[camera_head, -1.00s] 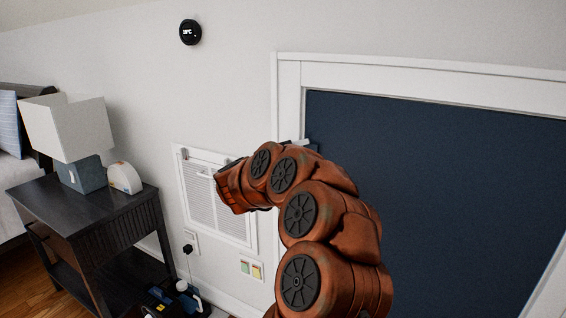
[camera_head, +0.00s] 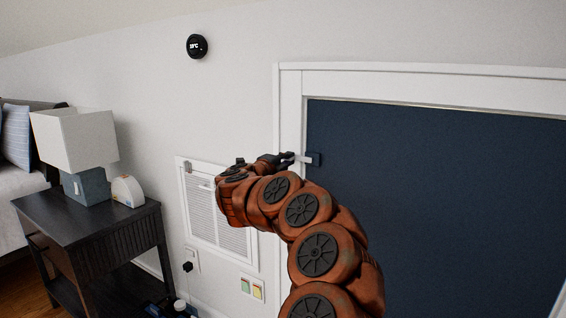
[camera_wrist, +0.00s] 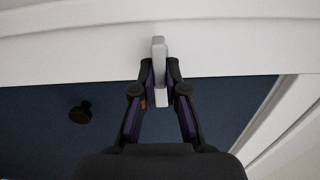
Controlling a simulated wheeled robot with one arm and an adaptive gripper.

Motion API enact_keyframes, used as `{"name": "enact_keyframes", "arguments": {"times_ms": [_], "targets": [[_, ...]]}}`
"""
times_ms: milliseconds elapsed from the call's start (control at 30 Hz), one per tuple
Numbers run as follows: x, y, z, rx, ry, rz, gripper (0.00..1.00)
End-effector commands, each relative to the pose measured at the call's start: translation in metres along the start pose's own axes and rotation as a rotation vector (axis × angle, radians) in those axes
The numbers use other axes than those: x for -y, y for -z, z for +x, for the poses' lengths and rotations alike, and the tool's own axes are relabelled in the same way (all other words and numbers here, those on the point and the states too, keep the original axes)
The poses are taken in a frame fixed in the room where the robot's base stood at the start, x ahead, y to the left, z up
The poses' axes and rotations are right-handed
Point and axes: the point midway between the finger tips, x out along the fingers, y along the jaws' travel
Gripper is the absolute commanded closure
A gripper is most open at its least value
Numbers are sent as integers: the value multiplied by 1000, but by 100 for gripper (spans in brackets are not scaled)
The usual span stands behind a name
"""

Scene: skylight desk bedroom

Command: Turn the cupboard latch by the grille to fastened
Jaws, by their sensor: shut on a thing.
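The cupboard latch (camera_head: 303,159) is a small pale bar at the left edge of the dark blue cupboard door (camera_head: 440,200). The grille (camera_head: 212,215) is a white louvred panel on the wall to the left, partly hidden by my arm.
A round dark knob (camera_wrist: 80,112) shows on the door in the wrist view. A black nightstand (camera_head: 90,225) with a lamp (camera_head: 75,140) and a small white device (camera_head: 127,191) stands at the left. A round black thermostat (camera_head: 197,46) is on the wall above.

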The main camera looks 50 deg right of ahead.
Motion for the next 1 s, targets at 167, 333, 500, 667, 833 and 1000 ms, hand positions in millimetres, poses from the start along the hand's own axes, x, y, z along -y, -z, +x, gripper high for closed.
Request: {"name": "enact_keyframes", "arguments": {"times_ms": [167,333,500,667,833,1000], "targets": [[2,1,0,-1,3,1,100],[2,0,0,-1,2,1,74],[1,0,0,0,1,1,62],[0,-1,0,1,1,0,62],[0,-1,-4,2,0,0,62],[0,-1,-21,2,0,0,62]]}}
